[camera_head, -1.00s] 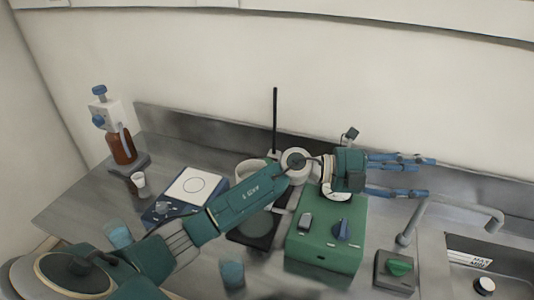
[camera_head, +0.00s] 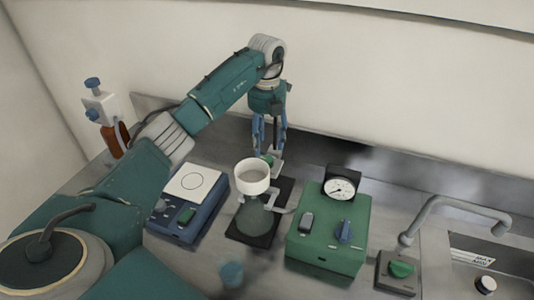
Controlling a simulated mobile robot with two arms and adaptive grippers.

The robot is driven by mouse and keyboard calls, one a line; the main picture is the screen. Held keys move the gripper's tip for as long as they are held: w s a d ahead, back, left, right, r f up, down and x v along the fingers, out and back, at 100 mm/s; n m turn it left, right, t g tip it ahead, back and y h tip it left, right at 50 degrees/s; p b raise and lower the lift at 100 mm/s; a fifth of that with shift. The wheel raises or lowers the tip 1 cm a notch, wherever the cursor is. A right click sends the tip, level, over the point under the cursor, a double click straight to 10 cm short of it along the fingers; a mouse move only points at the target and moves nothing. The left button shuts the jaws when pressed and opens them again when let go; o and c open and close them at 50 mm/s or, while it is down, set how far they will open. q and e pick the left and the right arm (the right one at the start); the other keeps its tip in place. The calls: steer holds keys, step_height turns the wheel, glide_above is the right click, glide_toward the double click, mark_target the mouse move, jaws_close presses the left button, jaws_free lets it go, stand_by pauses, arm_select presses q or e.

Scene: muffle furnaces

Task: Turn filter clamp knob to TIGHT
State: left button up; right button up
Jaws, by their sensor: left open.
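The filter assembly, a white funnel cup (camera_head: 252,180) on a glass flask (camera_head: 254,218), stands on a black base (camera_head: 284,190). A small green knob (camera_head: 267,160) on a pale block shows just behind the cup; it looks like the clamp knob. Its setting is too small to read. My left gripper (camera_head: 270,148) points down with its blue fingers apart, its tips right over or beside the green knob. I cannot tell whether they touch it. My right gripper is not in view.
A green pump box (camera_head: 328,245) with a round gauge (camera_head: 342,188) and blue knob (camera_head: 344,231) stands right of the filter. A blue plate device (camera_head: 190,203) is at left. A faucet (camera_head: 455,203) and green valve knob (camera_head: 401,269) are at right.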

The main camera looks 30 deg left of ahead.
mark_target(267, 159)
arm_select(q)
step_height(267, 159, down, 6)
steer(key=shift+r+p, duration=0.25)
steer(key=shift+p, duration=0.7)
steer(key=shift+f, duration=0.55)
steer(key=c, duration=1.2)
